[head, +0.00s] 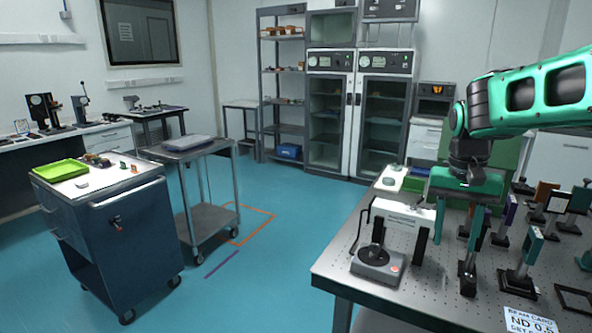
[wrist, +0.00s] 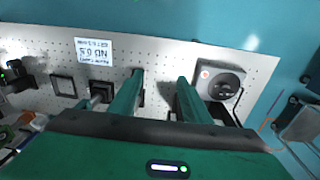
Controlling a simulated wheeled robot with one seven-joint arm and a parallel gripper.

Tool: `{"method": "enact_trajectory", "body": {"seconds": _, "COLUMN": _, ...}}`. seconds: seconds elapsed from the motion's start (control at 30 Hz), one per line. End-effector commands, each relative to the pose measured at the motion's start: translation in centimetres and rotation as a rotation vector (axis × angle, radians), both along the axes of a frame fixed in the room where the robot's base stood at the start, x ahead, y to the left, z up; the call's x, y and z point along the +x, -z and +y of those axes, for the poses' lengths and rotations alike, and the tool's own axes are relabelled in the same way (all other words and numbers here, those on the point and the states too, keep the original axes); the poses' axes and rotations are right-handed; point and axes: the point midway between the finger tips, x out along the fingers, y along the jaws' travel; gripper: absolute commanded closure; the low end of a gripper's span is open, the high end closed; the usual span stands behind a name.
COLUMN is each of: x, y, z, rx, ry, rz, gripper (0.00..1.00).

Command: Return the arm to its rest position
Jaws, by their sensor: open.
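My arm (head: 530,98) reaches in from the right edge of the head view, with green and black links. My gripper (head: 455,243) points down over the perforated optical table (head: 340,268). Its two green fingers are apart. In the wrist view my gripper (wrist: 160,80) is open, and only bare table shows between the fingertips. Nothing is held. Whether the fingertips clear the nearby mounts in height is hard to tell.
A grey device with a black dial (head: 377,258) and a white panel on dark posts (head: 402,214) stand left of my gripper. Several optic mounts (head: 522,258) and a "ND 0.5" card (head: 530,322) are to the right. A blue cart (head: 110,235) and open floor lie left.

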Motion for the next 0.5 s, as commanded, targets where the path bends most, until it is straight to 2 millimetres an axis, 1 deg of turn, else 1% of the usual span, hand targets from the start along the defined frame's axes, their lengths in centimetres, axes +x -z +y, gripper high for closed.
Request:
{"method": "enact_trajectory", "body": {"seconds": 0.03, "x": -2.7, "y": 0.2, "z": -1.4, "rx": -0.002, "ry": 0.008, "rz": 0.000, "gripper": 0.56}}
{"method": "enact_trajectory", "body": {"seconds": 0.07, "x": -4.1, "y": 0.4, "z": -2.1, "rx": -0.002, "ry": 0.010, "rz": 0.002, "gripper": 0.56}}
{"method": "enact_trajectory", "body": {"seconds": 0.1, "x": -6.1, "y": 0.7, "z": -3.0, "rx": -0.001, "ry": 0.013, "rz": 0.004, "gripper": 0.56}}
{"method": "enact_trajectory", "body": {"seconds": 0.17, "x": -9.0, "y": 1.3, "z": -4.2, "rx": 0.004, "ry": 0.017, "rz": 0.006, "gripper": 0.56}}
{"method": "enact_trajectory", "body": {"seconds": 0.2, "x": -11.0, "y": 1.8, "z": -4.8, "rx": 0.009, "ry": 0.018, "rz": 0.007, "gripper": 0.56}}
{"method": "enact_trajectory", "body": {"seconds": 0.27, "x": -13.9, "y": 2.7, "z": -5.5, "rx": 0.019, "ry": 0.020, "rz": 0.008, "gripper": 0.56}}
{"method": "enact_trajectory", "body": {"seconds": 0.3, "x": -15.7, "y": 3.3, "z": -5.8, "rx": 0.027, "ry": 0.020, "rz": 0.008, "gripper": 0.56}}
{"method": "enact_trajectory", "body": {"seconds": 0.4, "x": -19.7, "y": 4.9, "z": -6.2, "rx": 0.048, "ry": 0.019, "rz": 0.005, "gripper": 0.56}}
{"method": "enact_trajectory", "body": {"seconds": 0.5, "x": -22.6, "y": 6.3, "z": -6.1, "rx": 0.068, "ry": 0.014, "rz": 0.003, "gripper": 0.56}}
